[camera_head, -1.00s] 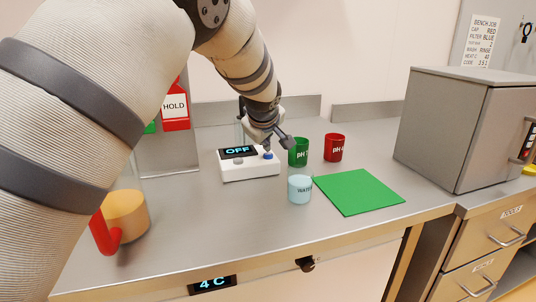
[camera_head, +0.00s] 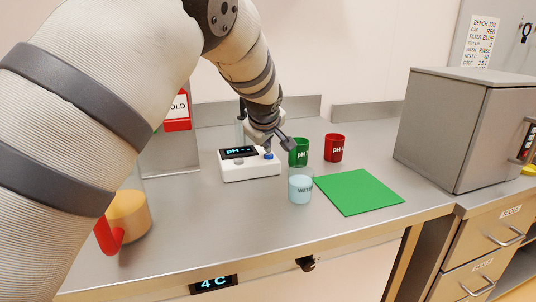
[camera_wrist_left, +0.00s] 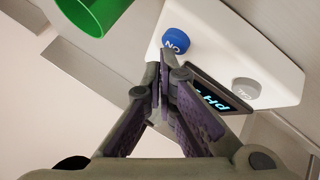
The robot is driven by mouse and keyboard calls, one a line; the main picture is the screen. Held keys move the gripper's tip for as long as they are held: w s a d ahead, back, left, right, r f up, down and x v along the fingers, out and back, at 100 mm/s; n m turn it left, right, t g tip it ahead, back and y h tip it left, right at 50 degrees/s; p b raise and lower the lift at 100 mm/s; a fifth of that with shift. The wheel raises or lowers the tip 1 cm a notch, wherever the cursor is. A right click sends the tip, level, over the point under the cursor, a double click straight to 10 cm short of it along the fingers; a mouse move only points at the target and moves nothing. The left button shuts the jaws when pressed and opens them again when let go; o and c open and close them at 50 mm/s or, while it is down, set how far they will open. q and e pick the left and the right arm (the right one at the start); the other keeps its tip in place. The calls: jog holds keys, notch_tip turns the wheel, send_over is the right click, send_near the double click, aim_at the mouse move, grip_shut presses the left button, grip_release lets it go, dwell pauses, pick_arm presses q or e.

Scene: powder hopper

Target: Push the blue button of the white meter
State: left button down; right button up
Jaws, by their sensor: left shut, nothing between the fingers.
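The white meter (camera_head: 250,172) stands on the bench, with a dark display (camera_head: 239,152) that reads "pH" and dashes. Its blue button (camera_head: 268,156) is on the right of its top; in the left wrist view this blue button (camera_wrist_left: 176,41), marked "ON", shows just beyond my fingertips. A grey button (camera_wrist_left: 246,88) marked "CAL" sits on the same face. My left gripper (camera_head: 268,149) is shut and empty, pointing down close over the blue button; it also shows in the wrist view (camera_wrist_left: 170,72). Whether the tips touch the button I cannot tell. My right gripper is out of view.
A green pH cup (camera_head: 298,152) and a red pH cup (camera_head: 334,148) stand right of the meter. A pale blue water cup (camera_head: 301,190) stands in front, beside a green mat (camera_head: 358,192). An orange, red-handled vessel (camera_head: 128,216) is at left; a grey box (camera_head: 455,125) at right.

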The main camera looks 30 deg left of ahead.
aim_at(266, 155)
pick_arm(q)
jog(key=shift+r+p, duration=0.4)
jog(key=shift+r, duration=2.75)
jog(key=shift+f, duration=0.15)
